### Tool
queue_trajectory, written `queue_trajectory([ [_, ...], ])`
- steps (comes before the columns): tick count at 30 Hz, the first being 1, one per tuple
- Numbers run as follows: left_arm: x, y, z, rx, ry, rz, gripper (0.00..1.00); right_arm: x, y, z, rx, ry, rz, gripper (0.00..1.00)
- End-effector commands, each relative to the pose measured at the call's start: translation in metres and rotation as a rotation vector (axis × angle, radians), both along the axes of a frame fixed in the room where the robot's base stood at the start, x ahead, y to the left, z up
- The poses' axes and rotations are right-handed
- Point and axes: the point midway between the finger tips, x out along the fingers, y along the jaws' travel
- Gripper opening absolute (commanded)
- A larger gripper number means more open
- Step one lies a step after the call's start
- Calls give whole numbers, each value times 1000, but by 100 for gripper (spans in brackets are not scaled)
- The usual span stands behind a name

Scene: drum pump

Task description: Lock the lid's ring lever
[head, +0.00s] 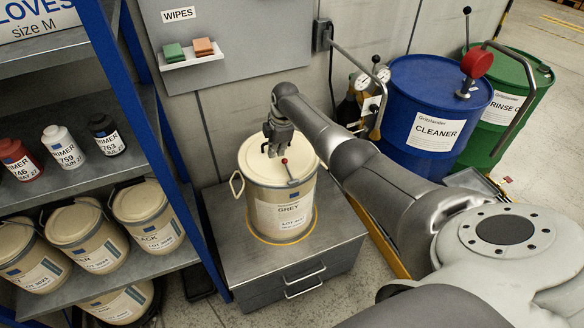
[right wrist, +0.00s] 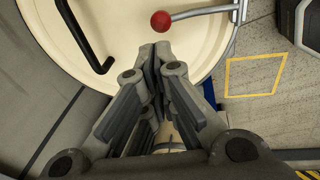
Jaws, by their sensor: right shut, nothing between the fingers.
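A cream pail (head: 281,215) labelled GREY stands upright on a grey cabinet, with its pale lid (head: 254,157) on top. The ring lever (head: 289,172) is a thin metal rod with a red ball (head: 285,161) at its end. In the right wrist view the lever (right wrist: 203,12) runs from a bracket at the rim inward over the lid (right wrist: 120,25), ending in the red ball (right wrist: 160,21). My right gripper (head: 274,152) is over the lid, shut and empty. In the wrist view its fingertips (right wrist: 155,50) lie just below the ball, apparently apart from it. My left gripper is not in view.
The grey cabinet (head: 225,245) has bare top around the pail. A shelf rack (head: 60,85) with bottles and pails stands left. A blue drum (head: 425,90) and green drum (head: 510,100) stand right. A black lid handle (right wrist: 85,40) is left of the gripper in the wrist view.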

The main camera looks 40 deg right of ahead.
Motion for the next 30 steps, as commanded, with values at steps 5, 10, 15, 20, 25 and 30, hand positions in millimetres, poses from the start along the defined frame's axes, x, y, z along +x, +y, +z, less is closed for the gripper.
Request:
queue_trajectory([
  [5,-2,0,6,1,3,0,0,0,0,7,0,-1,0,0],
  [10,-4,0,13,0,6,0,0,0,0,15,0,-1,0,0],
  [15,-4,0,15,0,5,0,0,0,0,17,0,-1,0,0],
  [20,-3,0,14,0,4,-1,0,0,0,16,0,-1,0,0],
  [25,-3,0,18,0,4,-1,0,1,2,20,0,-1,0,0],
  [30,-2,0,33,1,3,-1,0,3,13,33,0,-2,1,0],
])
